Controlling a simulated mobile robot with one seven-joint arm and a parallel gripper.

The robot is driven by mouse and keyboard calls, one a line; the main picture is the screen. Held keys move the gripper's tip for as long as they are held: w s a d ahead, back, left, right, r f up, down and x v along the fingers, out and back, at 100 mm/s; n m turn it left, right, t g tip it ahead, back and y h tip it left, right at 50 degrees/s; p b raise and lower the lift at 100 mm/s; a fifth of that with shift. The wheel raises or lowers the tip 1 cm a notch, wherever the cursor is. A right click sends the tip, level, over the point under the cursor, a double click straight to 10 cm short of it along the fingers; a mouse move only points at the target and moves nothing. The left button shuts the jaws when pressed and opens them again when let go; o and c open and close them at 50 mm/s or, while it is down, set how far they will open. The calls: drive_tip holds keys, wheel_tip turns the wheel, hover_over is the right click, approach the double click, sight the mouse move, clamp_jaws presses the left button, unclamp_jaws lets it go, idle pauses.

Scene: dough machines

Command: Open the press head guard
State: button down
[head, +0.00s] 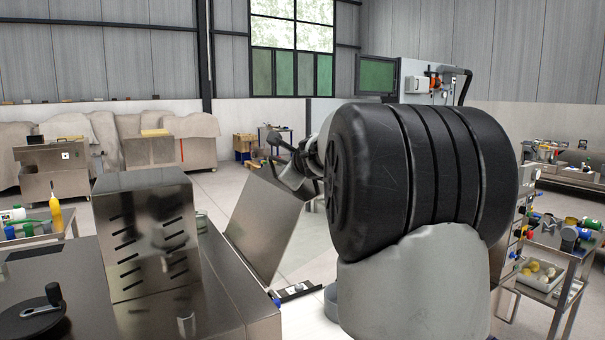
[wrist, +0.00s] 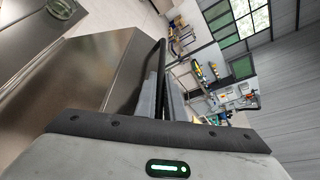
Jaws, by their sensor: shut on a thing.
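The press head guard looks to be the flat steel panel (head: 262,222) standing tilted at the right edge of the steel machine (head: 235,285). In the wrist view the panel (wrist: 95,75) fills the left middle, with a dark bar handle (wrist: 161,58) along its edge. My gripper (wrist: 168,98) is shut on this handle, its fingers on either side of the bar. In the head view my gripper (head: 306,180) is at the panel's upper right edge, partly hidden by my own arm. The panel's lower edge meets the machine near its right side.
A slotted steel housing (head: 150,240) stands on the machine, left of the panel. A black hand crank (head: 35,312) is at front left. A trolley with a white tray (head: 540,275) stands at right. Open floor lies behind the panel.

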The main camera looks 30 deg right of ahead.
drive_tip(key=shift+a+r, duration=0.45)
drive_tip(key=shift+a, duration=0.1)
drive_tip(key=c, duration=2.1)
unclamp_jaws()
drive_tip(key=shift+s, duration=0.15)
